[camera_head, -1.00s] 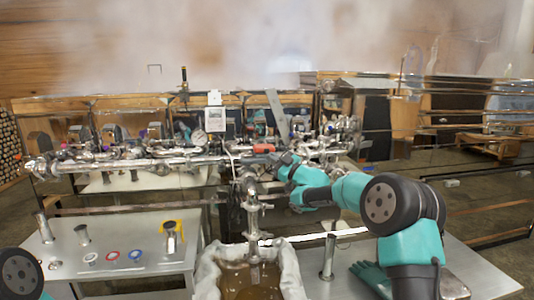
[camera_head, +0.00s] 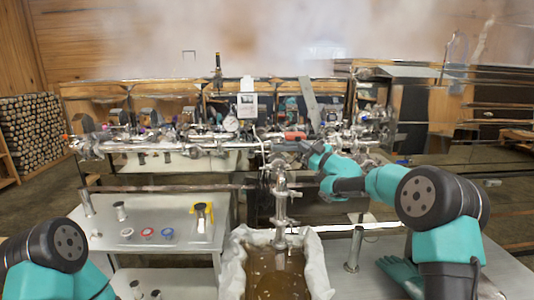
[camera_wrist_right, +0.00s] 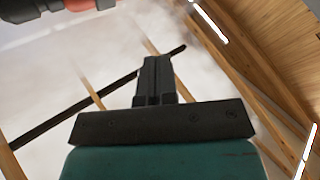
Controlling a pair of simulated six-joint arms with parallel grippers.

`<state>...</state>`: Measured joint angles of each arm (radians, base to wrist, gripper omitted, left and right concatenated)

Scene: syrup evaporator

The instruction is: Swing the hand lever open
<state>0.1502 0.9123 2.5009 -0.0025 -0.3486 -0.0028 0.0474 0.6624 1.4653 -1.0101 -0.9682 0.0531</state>
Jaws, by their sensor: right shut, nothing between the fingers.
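A red-and-black grip, which looks like the hand lever (camera_head: 293,135), shows in the head view on the steel pipework behind the bucket. In the right wrist view the red-and-black grip (camera_wrist_right: 60,8) lies across the top left corner, partly cut off by the edge. My right gripper (camera_head: 280,147) is shut and empty just below and in front of that grip in the head view. In the right wrist view its fingers (camera_wrist_right: 155,66) are together, with a gap in the picture between them and the grip. Whether they touch the lever cannot be told. My left gripper is not in view.
A lined bucket of amber syrup (camera_head: 317,262) stands below the vertical tap pipe (camera_head: 279,205). A steel table (camera_head: 130,225) with coloured rings and a yellow-handled item (camera_head: 202,212) is at left. A teal glove (camera_head: 400,272) lies on the right table. Steam hangs above.

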